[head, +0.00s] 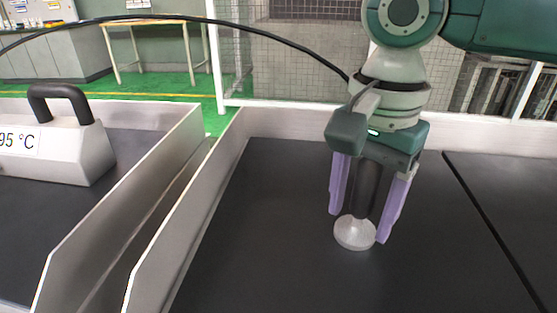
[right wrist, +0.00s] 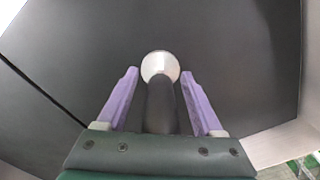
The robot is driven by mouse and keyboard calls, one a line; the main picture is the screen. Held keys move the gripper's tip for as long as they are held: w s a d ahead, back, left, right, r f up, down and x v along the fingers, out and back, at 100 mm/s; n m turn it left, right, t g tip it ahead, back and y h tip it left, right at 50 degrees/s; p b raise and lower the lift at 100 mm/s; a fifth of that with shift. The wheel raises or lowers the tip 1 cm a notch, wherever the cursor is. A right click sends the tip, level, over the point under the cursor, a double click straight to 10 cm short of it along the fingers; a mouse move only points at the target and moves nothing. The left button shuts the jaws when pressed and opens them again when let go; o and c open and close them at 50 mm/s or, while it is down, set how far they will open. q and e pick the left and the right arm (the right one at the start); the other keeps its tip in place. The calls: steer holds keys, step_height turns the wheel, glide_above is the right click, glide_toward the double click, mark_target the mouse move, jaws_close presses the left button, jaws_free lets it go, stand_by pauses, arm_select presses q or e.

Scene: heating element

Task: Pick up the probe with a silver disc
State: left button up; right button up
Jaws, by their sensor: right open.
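The probe (head: 355,232) stands upright on the black surface, its silver disc at the bottom and its dark handle rising above. It also shows in the right wrist view (right wrist: 160,67), the disc just beyond the fingertips. My right gripper (head: 360,222) points down over the probe, with its purple fingers on either side of the dark handle. The fingers are open, and in the right wrist view (right wrist: 159,72) a gap shows between each finger and the handle. The top of the handle is hidden under the gripper body. My left gripper is not in view.
A grey block with a black handle and a "95 °C" label (head: 60,150) sits in the left tray. Raised metal walls (head: 185,205) separate the two black surfaces. A black cable (head: 250,32) arcs across the top. The black surface (head: 270,260) around the probe is clear.

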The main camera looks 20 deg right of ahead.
jaws_close()
stand_by(0.5)
